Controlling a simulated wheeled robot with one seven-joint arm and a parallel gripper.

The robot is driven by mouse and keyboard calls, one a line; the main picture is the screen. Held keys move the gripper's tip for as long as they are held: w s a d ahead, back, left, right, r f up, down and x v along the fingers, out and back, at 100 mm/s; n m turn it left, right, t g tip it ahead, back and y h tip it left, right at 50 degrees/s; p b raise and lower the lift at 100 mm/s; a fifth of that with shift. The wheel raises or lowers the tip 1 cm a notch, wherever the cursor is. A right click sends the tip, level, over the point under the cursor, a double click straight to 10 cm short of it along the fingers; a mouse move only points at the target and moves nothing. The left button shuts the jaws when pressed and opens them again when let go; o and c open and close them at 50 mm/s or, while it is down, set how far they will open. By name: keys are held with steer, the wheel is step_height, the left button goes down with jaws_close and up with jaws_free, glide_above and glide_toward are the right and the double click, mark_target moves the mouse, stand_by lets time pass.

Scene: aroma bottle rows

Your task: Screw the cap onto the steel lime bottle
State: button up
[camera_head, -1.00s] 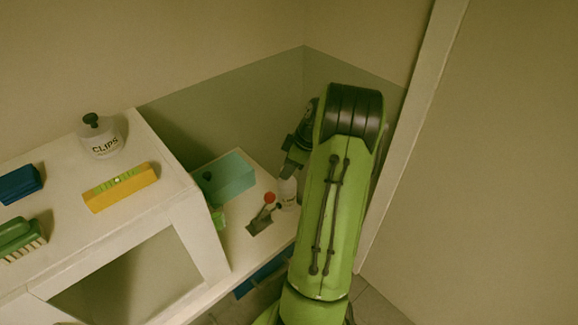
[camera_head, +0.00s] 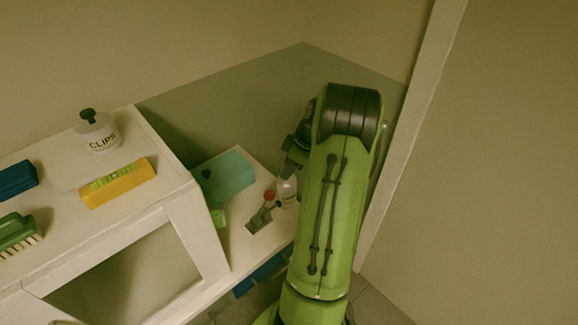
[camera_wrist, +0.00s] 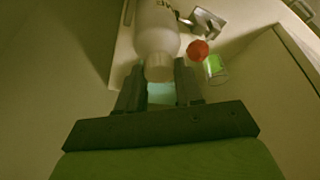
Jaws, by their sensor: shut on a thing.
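A pale bottle (camera_wrist: 156,28) with dark lettering near its edge fills the top middle of the wrist view. It stands on the low white bench in the head view (camera_head: 287,190), partly hidden by my arm. My gripper (camera_wrist: 159,78) is shut on a pale round piece (camera_wrist: 158,68), which looks like the cap, at the narrow end of the bottle. I cannot tell whether it is seated on the neck. In the head view my gripper is mostly hidden behind my green arm.
A metal clamp (camera_head: 258,221) with a red knob (camera_head: 269,195) stands just left of the bottle. A teal box (camera_head: 230,176) lies behind it. The higher white unit on the left carries a CLIPS jar (camera_head: 98,137), a yellow block (camera_head: 118,184) and a green brush (camera_head: 14,232). A wall is close on the right.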

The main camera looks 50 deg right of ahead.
steer(key=shift+f, duration=0.1)
stand_by(0.3)
steer(key=o, duration=1.1)
steer(key=shift+c, duration=0.2)
steer(key=shift+c, duration=0.3)
step_height(320, 180, up, 7)
steer(key=p, duration=0.5)
steer(key=shift+p, duration=0.35)
steer(key=shift+o, duration=0.3)
